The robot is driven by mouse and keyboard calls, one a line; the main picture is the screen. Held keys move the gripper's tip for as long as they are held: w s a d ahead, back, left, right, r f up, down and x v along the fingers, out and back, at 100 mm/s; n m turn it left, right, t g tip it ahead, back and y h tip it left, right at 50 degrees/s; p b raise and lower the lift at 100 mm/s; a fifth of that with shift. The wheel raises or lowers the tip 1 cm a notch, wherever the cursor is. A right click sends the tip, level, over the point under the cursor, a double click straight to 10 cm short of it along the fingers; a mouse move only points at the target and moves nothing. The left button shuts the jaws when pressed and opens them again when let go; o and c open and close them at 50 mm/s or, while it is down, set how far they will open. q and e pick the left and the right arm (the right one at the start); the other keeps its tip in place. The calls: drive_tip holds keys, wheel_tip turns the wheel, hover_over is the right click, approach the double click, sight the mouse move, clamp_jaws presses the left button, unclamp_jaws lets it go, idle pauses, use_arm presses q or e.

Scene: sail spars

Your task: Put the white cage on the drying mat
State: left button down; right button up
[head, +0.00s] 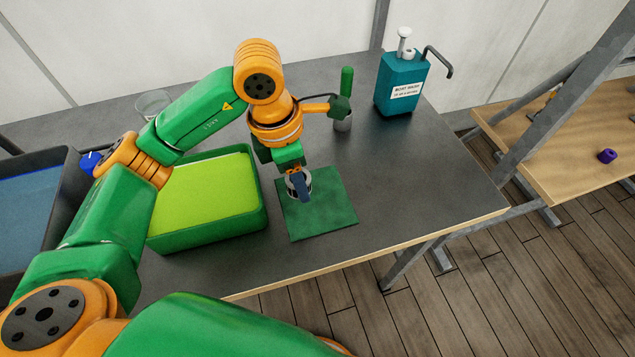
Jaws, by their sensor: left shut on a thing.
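The drying mat (325,215) is a dark green square lying flat on the grey table. My left gripper (302,195) points down over the mat's upper left part. It is shut on the white cage (291,187), a small pale ring-like piece that the fingers partly cover. The cage is at or just above the mat; I cannot tell whether it touches. My right gripper is not in view.
A green tray with a lime-green inside (262,217) stands just left of the mat. The table right of the mat is clear.

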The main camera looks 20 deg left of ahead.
sight(318, 198)
use_arm(q)
drive_tip(key=w+f, duration=0.1)
drive_tip(key=w+d+f, duration=0.1)
drive_tip(key=w+d+f+p, duration=0.1)
drive_tip(key=f, duration=0.1)
wheel_tip(318, 198, down, 3)
drive_tip(key=shift+r+p, duration=0.2)
drive_tip(key=shift+p, duration=0.6)
drive_tip(key=shift+f, duration=0.3)
drive_tip(key=shift+f+b, duration=0.15)
drive_tip(key=shift+b, duration=0.2)
drive_tip(key=shift+c, duration=1.4)
unclamp_jaws()
